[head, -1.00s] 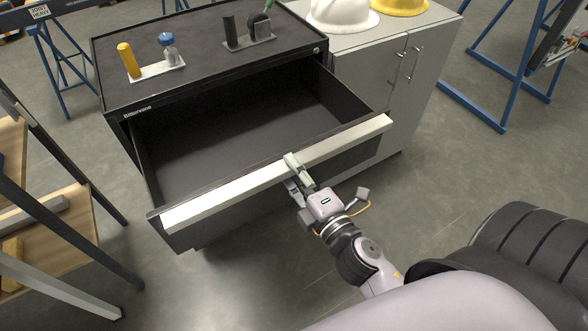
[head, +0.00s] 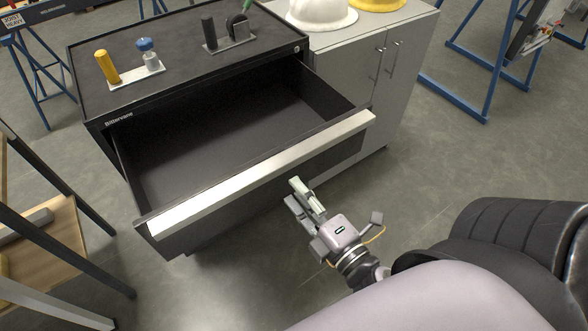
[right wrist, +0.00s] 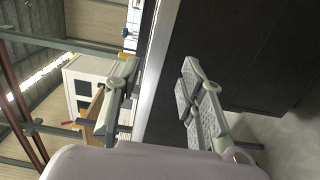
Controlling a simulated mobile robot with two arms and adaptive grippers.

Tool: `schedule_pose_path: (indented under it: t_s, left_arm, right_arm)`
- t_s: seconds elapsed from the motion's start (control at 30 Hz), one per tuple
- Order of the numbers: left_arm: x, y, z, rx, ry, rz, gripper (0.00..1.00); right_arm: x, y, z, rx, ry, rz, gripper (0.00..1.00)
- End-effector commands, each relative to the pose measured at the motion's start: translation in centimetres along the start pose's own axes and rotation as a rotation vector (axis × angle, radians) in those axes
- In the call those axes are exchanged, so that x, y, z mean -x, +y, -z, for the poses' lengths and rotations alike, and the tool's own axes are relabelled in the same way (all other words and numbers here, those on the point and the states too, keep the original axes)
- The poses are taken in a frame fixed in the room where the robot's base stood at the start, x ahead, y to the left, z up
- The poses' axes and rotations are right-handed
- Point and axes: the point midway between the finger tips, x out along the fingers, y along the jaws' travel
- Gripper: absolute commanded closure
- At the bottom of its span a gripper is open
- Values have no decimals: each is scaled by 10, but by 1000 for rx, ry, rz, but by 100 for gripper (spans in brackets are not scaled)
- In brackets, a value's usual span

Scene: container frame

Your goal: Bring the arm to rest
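My right gripper (head: 296,194) is in front of the pulled-out drawer, just off its pale handle strip (head: 260,174). In the right wrist view my right gripper (right wrist: 160,72) has its two fingers spread apart with nothing held between them. The pale strip (right wrist: 158,85) and the dark drawer front (right wrist: 225,50) show behind the fingers. The drawer (head: 220,135) is open and its inside looks empty. My left gripper is not in view.
A wooden-shelved rack (head: 50,250) is at left. Open floor (head: 420,180) lies to the right.

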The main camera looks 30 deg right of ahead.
Motion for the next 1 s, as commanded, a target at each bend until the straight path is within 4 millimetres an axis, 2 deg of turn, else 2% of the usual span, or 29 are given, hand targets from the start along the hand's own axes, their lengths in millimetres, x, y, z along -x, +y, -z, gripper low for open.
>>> schedule_pose_path:
  t_s: [0.47, 0.57, 0.67, 0.77, 0.8, 0.87, 0.9, 0.97, 1.0]
  left_arm:
    - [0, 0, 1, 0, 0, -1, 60]
    - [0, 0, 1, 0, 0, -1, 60]
    - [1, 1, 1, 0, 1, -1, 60]
    - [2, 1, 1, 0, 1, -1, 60]
    - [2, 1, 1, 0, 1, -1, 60]
    - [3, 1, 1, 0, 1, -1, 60]
    - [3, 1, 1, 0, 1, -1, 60]
    - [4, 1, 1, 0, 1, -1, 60]
    - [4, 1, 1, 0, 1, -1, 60]
  right_arm:
    - [0, 0, 0, 0, 0, 0, 63]
    - [-1, -9, 1, -19, 0, 13, 63]
    - [-4, -41, 4, -97, -3, 66, 63]
    - [-6, -102, 11, -240, -15, 168, 63]
    - [-5, -131, 15, -308, -26, 221, 63]
    - [-1, -176, 20, -411, -49, 304, 63]
    - [4, -206, 25, -478, -68, 362, 63]
    - [13, -251, 30, -572, -105, 451, 63]
    - [22, -281, 33, -633, -134, 512, 63]
